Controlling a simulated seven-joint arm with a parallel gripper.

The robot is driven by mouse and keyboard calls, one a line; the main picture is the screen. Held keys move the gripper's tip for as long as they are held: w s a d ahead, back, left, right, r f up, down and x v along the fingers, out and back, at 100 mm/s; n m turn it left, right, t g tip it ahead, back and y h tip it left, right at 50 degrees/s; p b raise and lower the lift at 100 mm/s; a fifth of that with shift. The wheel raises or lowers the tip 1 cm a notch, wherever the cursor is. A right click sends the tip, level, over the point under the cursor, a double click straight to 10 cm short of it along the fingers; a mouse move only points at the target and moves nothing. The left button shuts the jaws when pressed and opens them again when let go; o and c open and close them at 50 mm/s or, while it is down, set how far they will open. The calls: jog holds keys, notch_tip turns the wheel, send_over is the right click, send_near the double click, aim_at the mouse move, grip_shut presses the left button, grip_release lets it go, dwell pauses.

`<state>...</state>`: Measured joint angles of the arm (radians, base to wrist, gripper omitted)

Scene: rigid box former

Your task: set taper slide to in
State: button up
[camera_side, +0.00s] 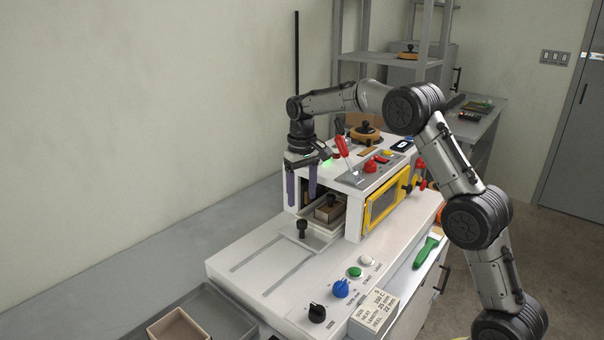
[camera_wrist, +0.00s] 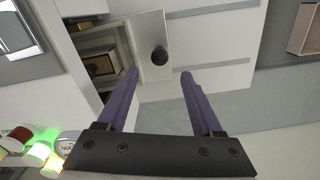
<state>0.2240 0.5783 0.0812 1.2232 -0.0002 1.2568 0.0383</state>
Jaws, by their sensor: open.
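The white box former (camera_side: 330,172) stands on a white bench, with an open bay at its front. A pale sliding plate with a black knob (camera_side: 302,228) sticks out of the bay; the knob also shows in the wrist view (camera_wrist: 160,56). I take this plate for the taper slide, but no readable label confirms it. A small brown box (camera_side: 329,210) sits inside the bay behind the knob. My gripper (camera_side: 302,203) points down with its purple fingers apart and empty, in front of the bay and above the knob. In the wrist view, its fingertips (camera_wrist: 159,73) lie either side below the knob.
A red-handled lever (camera_side: 342,146) and red buttons are on the machine's top. A yellow-framed window (camera_side: 382,205) is on its right side. Blue (camera_side: 341,288) and black dials, a label block and a green-handled tool (camera_side: 426,251) are on the bench. A grey tray (camera_side: 215,312) holds another box.

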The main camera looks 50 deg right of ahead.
aim_at(302, 219)
notch_tip(302, 219, up, 6)
jog(key=shift+r, duration=0.25)
notch_tip(302, 219, down, 14)
jog(key=n, duration=1.8)
jog(key=shift+r, duration=0.2)
grip_shut()
jog(key=shift+d+r, duration=0.1)
dwell(1.1)
